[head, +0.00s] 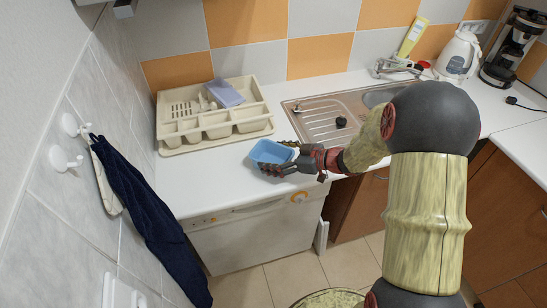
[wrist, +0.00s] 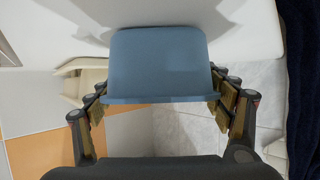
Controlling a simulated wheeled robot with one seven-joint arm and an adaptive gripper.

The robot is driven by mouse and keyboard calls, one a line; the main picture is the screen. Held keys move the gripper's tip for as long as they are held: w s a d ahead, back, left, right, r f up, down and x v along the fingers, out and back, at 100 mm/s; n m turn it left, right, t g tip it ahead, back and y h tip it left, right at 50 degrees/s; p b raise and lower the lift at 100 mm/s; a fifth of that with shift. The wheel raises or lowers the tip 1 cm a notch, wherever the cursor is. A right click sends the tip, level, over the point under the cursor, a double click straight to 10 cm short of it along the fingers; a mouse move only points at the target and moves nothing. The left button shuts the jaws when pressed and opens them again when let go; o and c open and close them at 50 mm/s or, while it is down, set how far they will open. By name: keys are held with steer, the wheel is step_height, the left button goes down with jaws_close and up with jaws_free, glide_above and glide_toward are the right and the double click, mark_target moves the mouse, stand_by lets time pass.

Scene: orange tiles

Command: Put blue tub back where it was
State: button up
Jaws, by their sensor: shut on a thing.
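The blue tub (head: 270,151) is a small light-blue open container in the head view. It is at the front part of the white counter, just in front of the dish rack. My gripper (head: 282,160) is shut on the tub from its right side. In the wrist view the blue tub (wrist: 160,62) fills the middle, with the fingers of my gripper (wrist: 162,105) on both sides of it. I cannot tell whether the tub touches the counter or hangs just above it.
A beige dish rack (head: 212,130) holding a lilac-blue item (head: 225,93) stands behind the tub. A steel sink (head: 335,118) is to the right. The white counter (head: 200,180) is clear left of the tub. A dark cloth (head: 140,205) hangs on the left wall.

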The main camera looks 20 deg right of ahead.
steer(key=o, duration=1.4)
steer(key=shift+f, duration=0.1)
steer(key=shift+c, duration=0.2)
